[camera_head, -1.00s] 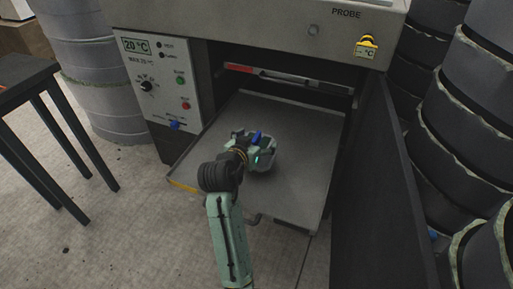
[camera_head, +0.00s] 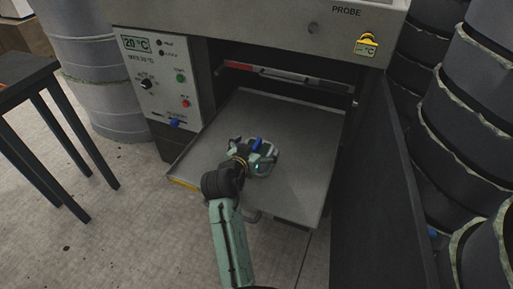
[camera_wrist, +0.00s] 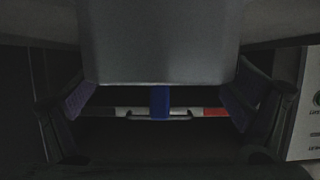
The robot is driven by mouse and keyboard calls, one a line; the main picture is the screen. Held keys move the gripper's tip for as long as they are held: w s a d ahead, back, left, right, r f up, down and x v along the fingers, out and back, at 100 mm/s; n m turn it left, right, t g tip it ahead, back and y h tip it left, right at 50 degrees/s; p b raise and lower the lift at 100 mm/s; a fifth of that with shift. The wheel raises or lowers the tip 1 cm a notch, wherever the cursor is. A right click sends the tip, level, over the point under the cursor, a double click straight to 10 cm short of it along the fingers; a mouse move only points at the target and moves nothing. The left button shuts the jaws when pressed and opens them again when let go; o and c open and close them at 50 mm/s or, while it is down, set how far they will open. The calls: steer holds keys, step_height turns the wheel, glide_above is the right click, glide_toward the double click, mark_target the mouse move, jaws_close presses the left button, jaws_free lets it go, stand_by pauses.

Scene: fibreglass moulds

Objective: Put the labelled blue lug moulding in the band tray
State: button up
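The moulding (camera_wrist: 160,45) is a grey block with a blue lug (camera_wrist: 160,101). In the wrist view it fills the space between my two fingers. In the head view its blue lug (camera_head: 257,146) shows on top, with much of the block hidden by my gripper (camera_head: 262,152). My gripper is shut on the block, its fingers at both sides. It is over the pulled-out grey tray (camera_head: 300,185) of the oven-like cabinet. I cannot tell whether the block touches the tray. No label is readable.
The cabinet's panel (camera_head: 160,75) reads 20 °C. A yellow tag (camera_head: 367,46) hangs at the upper right. A dark door (camera_head: 375,190) stands along the tray's right side. Stacked dark drums (camera_head: 465,85) are at the right, and a dark table (camera_head: 30,80) is at the left.

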steer(key=shift+r, duration=0.1)
steer(key=shift+r, duration=0.15)
steer(key=v, duration=1.2)
steer(key=shift+b, duration=0.3)
steer(key=shift+a, duration=0.1)
